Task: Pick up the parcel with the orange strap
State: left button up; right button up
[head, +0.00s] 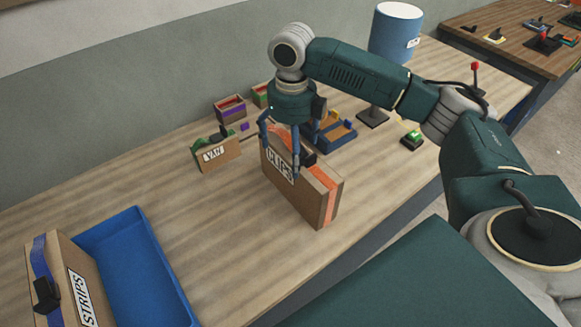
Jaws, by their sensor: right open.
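The parcel with the orange strap (312,200) is a brown upright box labelled CLIPS, standing on the wooden table in the middle of the head view. The orange strap runs over its top and down its near end, and a dark handle-like piece shows on top. My right gripper (282,160) is open and points down at the far part of this parcel. One finger is in front of the labelled face; I cannot tell whether it touches. The gripper hides part of the label and the parcel's far top. My left gripper is not in view.
A STRIPS parcel with a blue strap (62,275) stands at left beside a blue tray (135,262). A VAN-labelled box (216,154) and small bins (230,108) are behind. A blue cylinder on a stand (396,32) and a green button (412,140) are right. The table's left middle is clear.

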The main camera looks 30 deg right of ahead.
jog(key=f, duration=0.3)
jog(key=f+p, duration=0.1)
jog(key=f, duration=0.2)
jog(key=s+f+p, duration=0.1)
jog(key=f, duration=0.2)
jog(key=shift+d+f, duration=0.1)
jog(key=shift+f, duration=0.1)
jog(key=shift+c, duration=1.3)
jog(key=c, duration=0.9)
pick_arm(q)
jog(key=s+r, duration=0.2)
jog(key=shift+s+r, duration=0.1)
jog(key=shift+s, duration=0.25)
pick_arm(e)
jog(key=c, duration=0.6)
jog(key=shift+w+r, duration=0.1)
jog(key=shift+c, duration=0.2)
